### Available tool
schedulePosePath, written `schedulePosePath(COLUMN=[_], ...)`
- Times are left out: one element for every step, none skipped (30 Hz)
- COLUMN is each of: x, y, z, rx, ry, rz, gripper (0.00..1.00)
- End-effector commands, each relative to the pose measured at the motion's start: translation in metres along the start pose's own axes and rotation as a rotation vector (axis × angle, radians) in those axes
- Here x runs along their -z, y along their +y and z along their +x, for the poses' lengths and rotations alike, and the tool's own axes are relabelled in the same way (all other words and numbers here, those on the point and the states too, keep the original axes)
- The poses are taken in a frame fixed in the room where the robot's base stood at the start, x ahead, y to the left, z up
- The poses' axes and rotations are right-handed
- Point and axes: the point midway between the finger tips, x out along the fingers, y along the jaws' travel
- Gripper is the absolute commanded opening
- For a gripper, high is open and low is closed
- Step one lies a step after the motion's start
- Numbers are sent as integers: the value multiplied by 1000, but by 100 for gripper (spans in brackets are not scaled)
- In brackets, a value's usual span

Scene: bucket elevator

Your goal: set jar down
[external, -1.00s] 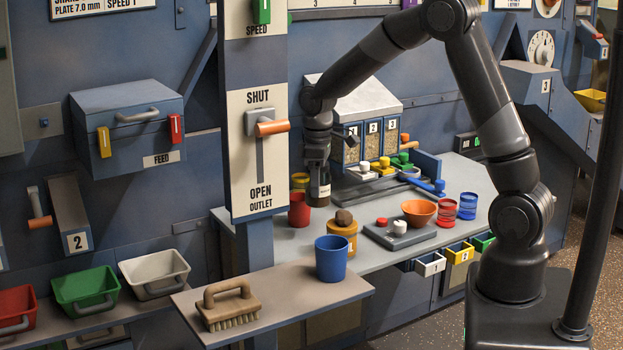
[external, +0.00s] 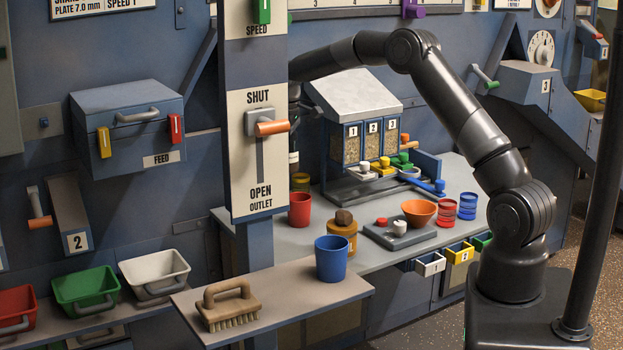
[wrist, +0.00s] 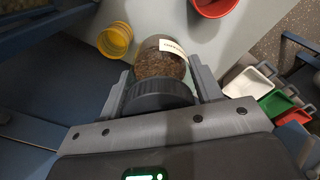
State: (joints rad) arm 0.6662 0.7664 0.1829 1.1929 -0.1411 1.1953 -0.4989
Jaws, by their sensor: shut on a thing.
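A clear jar (wrist: 160,62) with brown contents, a white label and a dark ridged lid shows in the wrist view. My gripper (wrist: 163,82) is shut on it, one finger on each side near the lid. In the external view the jar and gripper are mostly hidden behind the blue post. I cannot tell whether the jar's base touches the grey counter (external: 310,238).
A yellow cup (wrist: 116,40) and a red cup (wrist: 213,5) stand close to the jar. The post with the outlet lever (external: 271,128) blocks the external view. A hopper (external: 355,100), a blue cup (external: 331,258) and an orange bowl (external: 418,212) are to the right.

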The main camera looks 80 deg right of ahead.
Motion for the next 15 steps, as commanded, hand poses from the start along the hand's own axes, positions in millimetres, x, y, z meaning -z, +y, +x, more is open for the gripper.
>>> schedulePosePath(x=[3,4,5,6,6,9,11,14,20,24,29,37,43,49,56], y=[7,10,14,16,17,17,16,14,10,7,3,-2,-6,-10,-15], z=[0,1,1,1,1,3,5,7,10,14,18,23,28,32,38], rx=[2,2,2,1,2,3,4,4,5,6,6,5,5,5,5], ry=[2,3,4,5,4,4,4,4,4,4,3,4,3,3,3], rz=[7,9,12,14,15,15,15,14,13,13,14,12,12,13,12], gripper=[27,27,27,27,27,27,27,27,27,27,27,27,27,27,27])
